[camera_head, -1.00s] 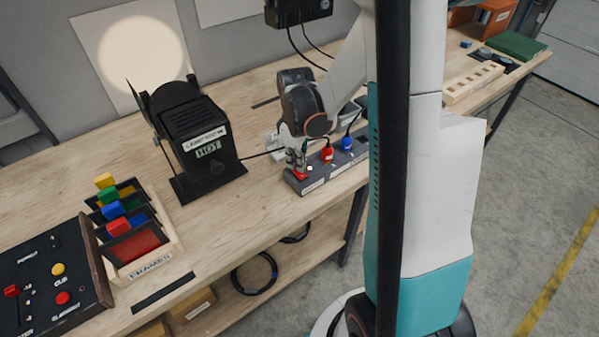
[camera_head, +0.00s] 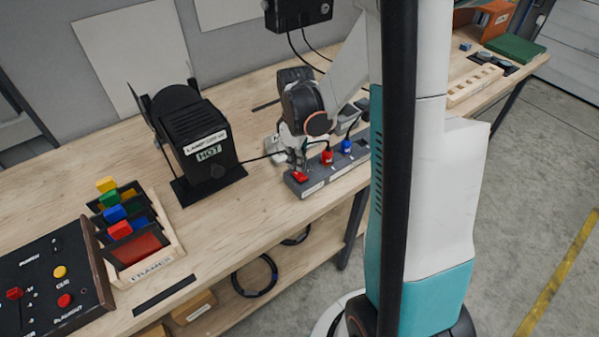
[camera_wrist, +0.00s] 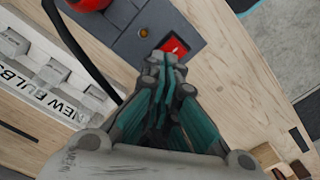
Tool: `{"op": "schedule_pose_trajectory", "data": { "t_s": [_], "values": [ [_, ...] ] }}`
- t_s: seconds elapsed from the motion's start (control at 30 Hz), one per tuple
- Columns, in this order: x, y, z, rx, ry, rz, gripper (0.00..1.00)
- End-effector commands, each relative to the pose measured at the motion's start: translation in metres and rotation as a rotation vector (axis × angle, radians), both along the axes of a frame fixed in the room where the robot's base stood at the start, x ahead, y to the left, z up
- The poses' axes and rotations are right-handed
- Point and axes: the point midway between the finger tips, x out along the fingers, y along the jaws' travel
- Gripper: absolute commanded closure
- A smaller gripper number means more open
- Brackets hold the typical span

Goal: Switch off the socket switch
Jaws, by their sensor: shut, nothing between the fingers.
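A grey socket strip (camera_head: 318,184) lies near the front edge of the bench. Its red rocker switch (camera_head: 299,176) is at the strip's left end; it also shows in the wrist view (camera_wrist: 176,46), partly covered by my fingertips. My gripper (camera_head: 300,164) is shut and empty, pointing down at the switch. In the wrist view my fingertips (camera_wrist: 163,62) are at the switch's near edge; I cannot tell if they touch it. A small round lamp (camera_wrist: 143,32) beside the switch looks dark.
Red (camera_head: 327,156) and blue (camera_head: 346,146) plugs sit in the strip. The black lamp housing labelled HOT (camera_head: 208,140) stands to the left. A white NEW BULBS tray (camera_wrist: 50,75) lies beside the strip. A frames rack (camera_head: 168,262) and control panel (camera_head: 50,285) are further left.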

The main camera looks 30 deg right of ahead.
Motion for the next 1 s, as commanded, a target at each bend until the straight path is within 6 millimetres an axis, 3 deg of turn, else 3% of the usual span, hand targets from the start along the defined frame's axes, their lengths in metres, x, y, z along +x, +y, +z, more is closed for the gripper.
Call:
{"op": "schedule_pose_trajectory", "data": {
  "t_s": [0.6,1.0],
  "values": [
    [0.000,0.000,0.047,0.000,0.000,0.000,1.00],
    [0.000,0.000,0.049,0.000,0.000,0.000,1.00]
  ]
}}
